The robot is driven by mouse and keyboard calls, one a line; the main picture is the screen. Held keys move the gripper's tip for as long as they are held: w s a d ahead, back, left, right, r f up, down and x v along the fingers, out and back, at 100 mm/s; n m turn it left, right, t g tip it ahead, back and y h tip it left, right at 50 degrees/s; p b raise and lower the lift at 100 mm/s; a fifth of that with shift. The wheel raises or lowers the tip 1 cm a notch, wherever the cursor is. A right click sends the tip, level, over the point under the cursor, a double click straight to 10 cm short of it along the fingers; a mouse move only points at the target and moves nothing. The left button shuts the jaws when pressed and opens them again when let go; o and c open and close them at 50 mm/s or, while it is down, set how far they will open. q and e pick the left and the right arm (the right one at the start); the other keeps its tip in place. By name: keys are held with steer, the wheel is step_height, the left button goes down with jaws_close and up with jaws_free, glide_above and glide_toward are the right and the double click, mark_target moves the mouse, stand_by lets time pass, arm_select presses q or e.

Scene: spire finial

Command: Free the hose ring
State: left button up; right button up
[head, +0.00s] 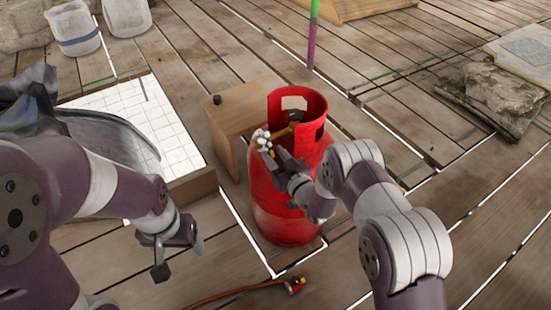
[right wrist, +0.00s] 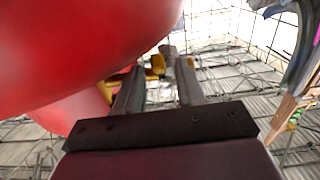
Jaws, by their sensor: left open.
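A red gas cylinder (head: 283,215) stands upright on the deck. A brass valve fitting (head: 282,132) shows at its collar, with a pale, yellowish piece (head: 260,138) at its outer end, perhaps the hose ring. My right gripper (head: 270,151) is at that end. In the right wrist view its fingers (right wrist: 158,75) are apart, with yellow parts (right wrist: 158,63) at the tips; whether they grip is unclear. An orange hose (head: 235,292) with a red and black end (head: 294,285) lies on the deck. My left gripper (head: 178,252) is open and empty, left of the cylinder.
A wooden box (head: 237,122) with a small black knob (head: 217,99) stands behind the cylinder. A tray with a white grid (head: 125,115) lies at left. Flat stones (head: 490,97) are at right. A green and purple pole (head: 313,35) stands behind.

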mark_target(270, 148)
jaws_close()
steer(key=shift+r+p, duration=0.35)
steer(key=shift+p, duration=0.3)
steer(key=r+g+h+p, duration=0.1)
steer(key=g+p, duration=0.1)
steer(key=p, duration=0.3)
steer(key=r+g+h+p, duration=0.1)
steer(key=g+p, duration=0.1)
steer(key=p, duration=0.3)
steer(key=shift+s+r+g+h, duration=0.2)
steer(key=shift+r+g+h, duration=0.1)
steer(key=shift+r+h, duration=0.1)
steer(key=shift+g+h+p, duration=0.4)
steer(key=shift+g+p, duration=0.3)
steer(key=shift+p, duration=0.45)
